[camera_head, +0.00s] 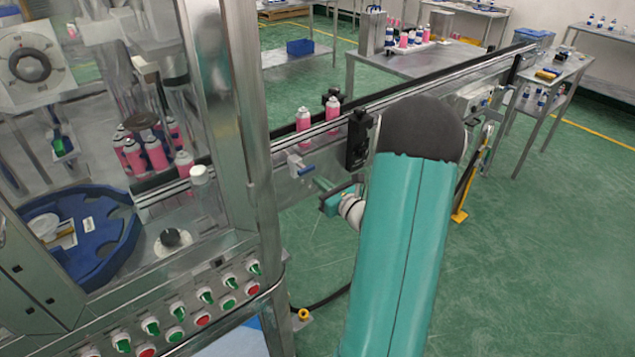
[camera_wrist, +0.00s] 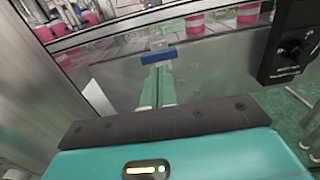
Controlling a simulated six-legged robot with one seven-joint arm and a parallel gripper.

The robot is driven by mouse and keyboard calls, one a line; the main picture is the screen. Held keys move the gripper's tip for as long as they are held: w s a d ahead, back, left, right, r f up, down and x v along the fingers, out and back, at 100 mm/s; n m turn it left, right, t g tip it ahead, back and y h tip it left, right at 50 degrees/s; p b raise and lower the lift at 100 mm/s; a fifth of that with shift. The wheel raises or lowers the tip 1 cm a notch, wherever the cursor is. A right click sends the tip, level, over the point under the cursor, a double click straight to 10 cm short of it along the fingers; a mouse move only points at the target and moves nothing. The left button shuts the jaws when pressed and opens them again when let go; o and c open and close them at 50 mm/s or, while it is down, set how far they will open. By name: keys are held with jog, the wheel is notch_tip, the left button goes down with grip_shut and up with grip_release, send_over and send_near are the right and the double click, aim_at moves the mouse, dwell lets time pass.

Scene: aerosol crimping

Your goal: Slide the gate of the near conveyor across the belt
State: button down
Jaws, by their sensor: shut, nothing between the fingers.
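The near conveyor (camera_head: 400,100) runs from the machine cabinet towards the back right. On its near side is the gate, a small metal slide (camera_head: 294,160) with a blue handle (camera_head: 306,171). The blue handle also shows in the wrist view (camera_wrist: 163,55), at the upper middle against the conveyor's metal side. My gripper (camera_head: 324,186) is just below and right of the handle in the head view. In the wrist view my gripper (camera_wrist: 157,72) has its green fingers together, empty, with tips just below the handle. I cannot tell whether they touch it.
Pink cans (camera_head: 303,120) stand on the belt behind the gate. A black control box (camera_head: 359,138) is fixed to the conveyor's side, right of the handle. The steel cabinet post (camera_head: 250,120) stands close on the left. Green floor below the conveyor is mostly open.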

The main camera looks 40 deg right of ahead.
jog(key=s+a, duration=0.1)
jog(key=s, duration=0.9)
jog(key=shift+s, duration=0.25)
jog(key=shift+s, duration=0.15)
